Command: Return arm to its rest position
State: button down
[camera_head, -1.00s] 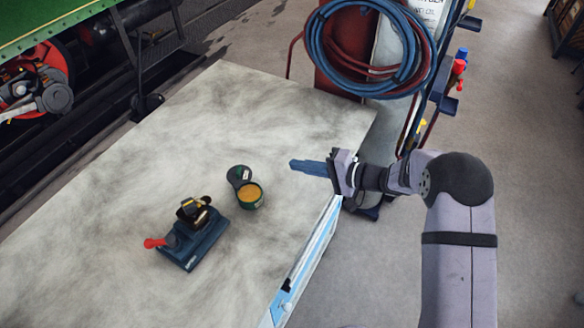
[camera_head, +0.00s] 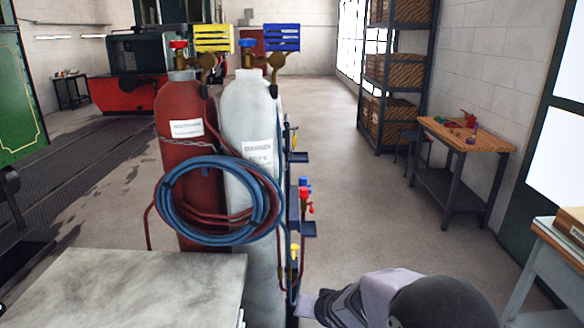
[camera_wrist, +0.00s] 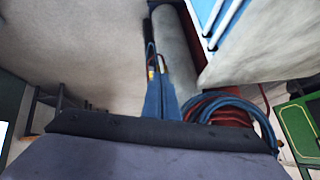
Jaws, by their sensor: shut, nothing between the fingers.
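My gripper (camera_wrist: 160,96) is shut and empty. Its two blue fingers lie side by side in the wrist view, in front of the pale gas cylinder and away from the tabletop.
A red cylinder (camera_head: 184,125) and a white cylinder (camera_head: 247,115) stand behind the pale table (camera_head: 130,285), with a coiled blue hose (camera_head: 180,215) on them. A wooden workbench (camera_head: 465,137) and shelving (camera_head: 398,70) stand at the right. Open floor (camera_head: 350,190) lies between.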

jog(key=s+d+f+g+h, duration=0.1)
jog(key=s+d+g, duration=0.1)
jog(key=s+d, duration=0.4)
jog(key=s+d+g+h, duration=0.2)
jog(key=s+d, duration=0.2)
jog(key=s, duration=0.5)
jog(key=s+n+g+y, duration=0.1)
jog(key=s+g, duration=0.3)
jog(key=s, duration=0.8)
jog(key=shift+s+a+f+n, duration=0.2)
jog(key=shift+s+a+n, duration=0.05)
jog(key=shift+s+n, duration=0.1)
